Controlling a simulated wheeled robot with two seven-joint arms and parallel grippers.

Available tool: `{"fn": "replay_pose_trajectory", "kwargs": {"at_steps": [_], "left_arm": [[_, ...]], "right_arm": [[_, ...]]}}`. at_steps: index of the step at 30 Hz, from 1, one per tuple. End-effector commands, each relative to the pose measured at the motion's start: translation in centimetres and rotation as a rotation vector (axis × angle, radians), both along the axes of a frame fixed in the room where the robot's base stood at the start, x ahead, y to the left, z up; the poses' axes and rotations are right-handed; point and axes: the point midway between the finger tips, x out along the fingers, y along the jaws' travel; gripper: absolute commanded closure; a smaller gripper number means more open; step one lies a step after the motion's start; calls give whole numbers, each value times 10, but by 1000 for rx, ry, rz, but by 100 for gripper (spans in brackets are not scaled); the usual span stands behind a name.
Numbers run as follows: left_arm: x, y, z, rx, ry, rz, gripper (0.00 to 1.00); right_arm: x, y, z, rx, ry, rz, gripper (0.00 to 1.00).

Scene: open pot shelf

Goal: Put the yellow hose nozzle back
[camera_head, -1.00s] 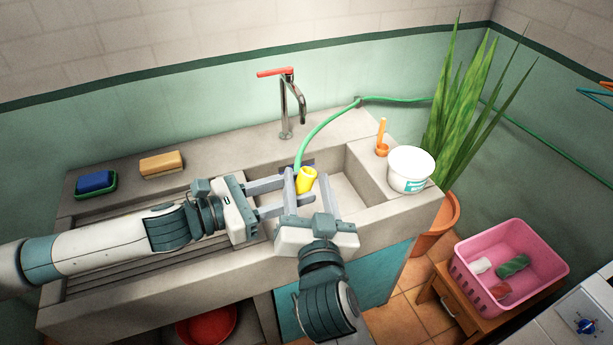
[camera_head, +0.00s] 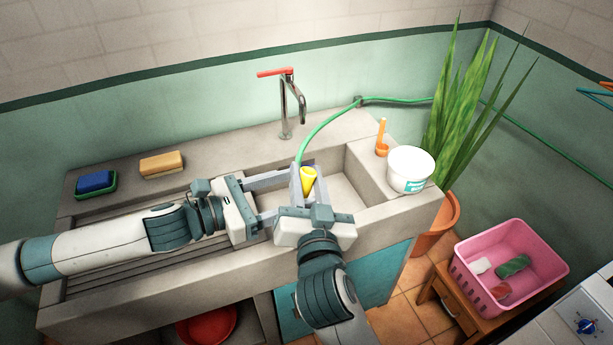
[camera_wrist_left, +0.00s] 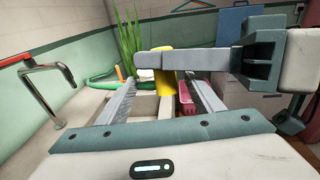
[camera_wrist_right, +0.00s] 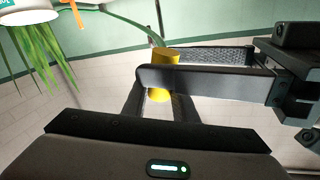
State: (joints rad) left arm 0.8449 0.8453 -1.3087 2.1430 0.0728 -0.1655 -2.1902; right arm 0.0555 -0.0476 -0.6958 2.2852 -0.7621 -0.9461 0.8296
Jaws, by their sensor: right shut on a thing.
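The yellow hose nozzle (camera_head: 308,182) is at the end of the green hose (camera_head: 325,125), over the sink basin. My right gripper (camera_head: 308,176) is shut on the nozzle, which shows between its fingers in the right wrist view (camera_wrist_right: 160,92). My left gripper (camera_head: 287,193) is open, its fingers spread on either side of the nozzle and my right gripper's fingers. In the left wrist view, the nozzle (camera_wrist_left: 165,82) stands between the left fingers, partly hidden by a right finger.
The chrome tap (camera_head: 290,105) with a red handle stands behind the basin. A white tub (camera_head: 408,170) and an orange tool (camera_head: 381,140) stand on the right ledge (camera_head: 385,187). A blue sponge (camera_head: 96,181) and a brush (camera_head: 161,163) lie on the left ledge.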

Motion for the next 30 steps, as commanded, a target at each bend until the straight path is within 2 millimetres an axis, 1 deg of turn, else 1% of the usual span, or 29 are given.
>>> {"fn": "replay_pose_trajectory", "kwargs": {"at_steps": [8,14,20,30], "left_arm": [[0,1,0,0,0,1,39],[-5,11,1,1,-1,1,39],[-17,35,3,2,0,3,39],[-42,83,8,3,3,2,39]], "right_arm": [[0,0,0,0,0,0,97],[0,0,0,0,0,0,97],[0,0,0,0,0,0,97],[0,0,0,0,0,0,97]]}}
